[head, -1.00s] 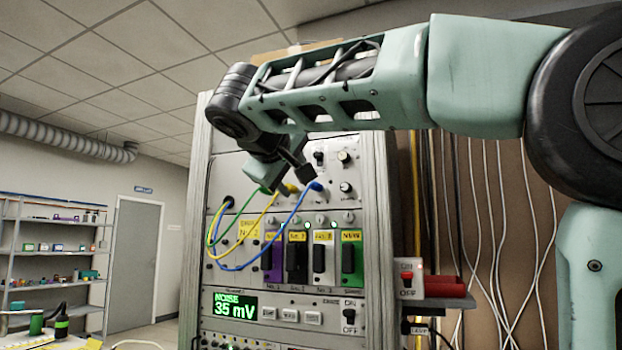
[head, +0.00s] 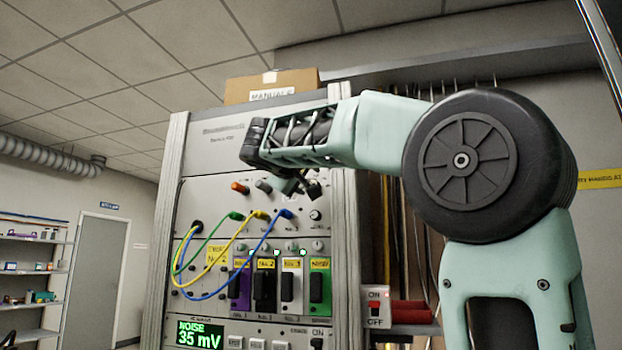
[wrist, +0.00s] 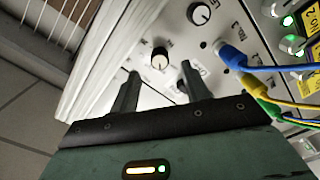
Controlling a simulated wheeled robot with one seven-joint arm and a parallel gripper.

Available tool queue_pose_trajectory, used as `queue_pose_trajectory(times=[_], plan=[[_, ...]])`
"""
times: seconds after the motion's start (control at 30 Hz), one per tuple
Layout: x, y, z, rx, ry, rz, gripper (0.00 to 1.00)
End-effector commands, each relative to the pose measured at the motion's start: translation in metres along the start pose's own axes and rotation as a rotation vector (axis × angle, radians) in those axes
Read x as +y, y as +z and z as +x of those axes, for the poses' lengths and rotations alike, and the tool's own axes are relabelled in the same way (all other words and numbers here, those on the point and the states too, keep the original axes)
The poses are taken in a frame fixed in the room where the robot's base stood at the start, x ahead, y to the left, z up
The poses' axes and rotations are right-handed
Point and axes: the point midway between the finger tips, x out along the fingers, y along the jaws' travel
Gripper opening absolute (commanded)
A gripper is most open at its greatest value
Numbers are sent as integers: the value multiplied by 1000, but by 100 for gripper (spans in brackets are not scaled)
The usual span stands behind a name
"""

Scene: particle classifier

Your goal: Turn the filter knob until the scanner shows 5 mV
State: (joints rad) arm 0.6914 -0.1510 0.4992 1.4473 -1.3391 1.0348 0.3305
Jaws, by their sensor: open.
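The scanner display (head: 200,336) reads NOISE 35 mV in green. My gripper (head: 310,188) is in front of the right part of the upper panel. In the wrist view, my open gripper (wrist: 160,72) has its fingers apart and empty, with a black knob with a pale face (wrist: 160,60) lined up between the fingertips. Contact with it cannot be told. A second black knob (wrist: 199,13) lies nearer the blue plug; it also shows in the head view (head: 315,215). The knob labels are too small to read, so I cannot tell which is the filter knob.
Green, yellow and blue cables (head: 225,240) loop from plugs below my gripper. Coloured modules (head: 264,285) with lit green lamps sit under them. An orange knob (head: 240,187) is to the left. A box marked MANUALS (head: 272,85) stands on the rack. A red-switch box (head: 376,306) is at right.

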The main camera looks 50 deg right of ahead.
Motion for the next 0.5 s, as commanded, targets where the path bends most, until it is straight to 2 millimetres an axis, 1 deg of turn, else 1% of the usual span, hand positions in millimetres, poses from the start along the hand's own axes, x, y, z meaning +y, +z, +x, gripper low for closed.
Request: queue_pose_trajectory(times=[0.03,0.1,0.2,0.33,0.5], plan=[[2,-1,10,-3,1,-1,47],[2,-1,20,-2,0,-1,47],[2,0,31,-2,1,0,47],[1,0,39,0,0,0,47],[0,0,42,0,0,0,47]])
